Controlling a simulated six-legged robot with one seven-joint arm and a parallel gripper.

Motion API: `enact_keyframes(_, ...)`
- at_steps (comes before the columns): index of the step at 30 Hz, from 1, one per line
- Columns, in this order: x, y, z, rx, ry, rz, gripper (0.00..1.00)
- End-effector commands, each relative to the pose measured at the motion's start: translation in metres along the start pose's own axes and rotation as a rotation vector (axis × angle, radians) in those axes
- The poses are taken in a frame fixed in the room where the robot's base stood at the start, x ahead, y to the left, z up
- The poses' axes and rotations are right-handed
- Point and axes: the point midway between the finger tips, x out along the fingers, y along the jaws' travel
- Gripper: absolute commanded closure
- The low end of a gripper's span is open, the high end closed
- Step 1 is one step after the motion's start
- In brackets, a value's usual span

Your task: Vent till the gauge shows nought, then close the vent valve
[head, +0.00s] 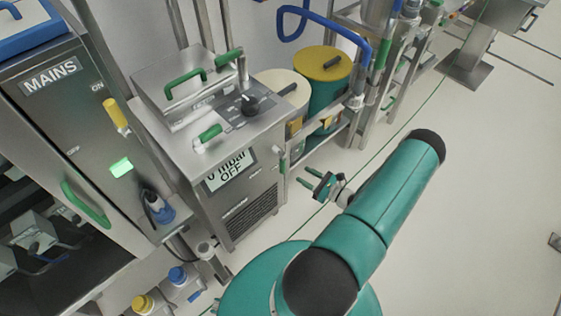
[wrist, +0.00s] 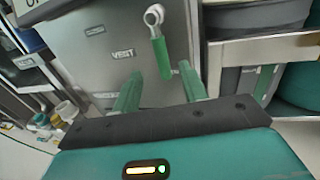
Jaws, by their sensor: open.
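The gauge display (head: 230,170) on the front of the steel machine reads "0 mbar" and "OFF" in the head view. The vent valve (wrist: 161,58) shows in the wrist view on a steel panel labelled "VENT" (wrist: 123,54). Its green lever hangs almost straight down from a silver pivot. My gripper (head: 307,176) is open and empty, a little to the right of the machine's side. In the wrist view my gripper (wrist: 156,72) has its green fingers apart, with the lever's lower end appearing between them. I cannot tell whether they touch it.
A cabinet marked "MAINS" (head: 52,76) stands left of the machine. A green drum with a yellow lid (head: 325,65) and a cream one (head: 284,84) stand on a rack behind. Bottles (head: 178,276) sit at lower left. The floor at right (head: 480,180) is open.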

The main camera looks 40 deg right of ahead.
Motion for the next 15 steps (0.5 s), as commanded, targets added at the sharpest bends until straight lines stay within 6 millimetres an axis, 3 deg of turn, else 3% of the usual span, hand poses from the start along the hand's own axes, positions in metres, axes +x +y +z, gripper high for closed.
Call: enact_keyframes(15,0.101,0.001,0.0,-0.001,0.001,0.004,0.57)
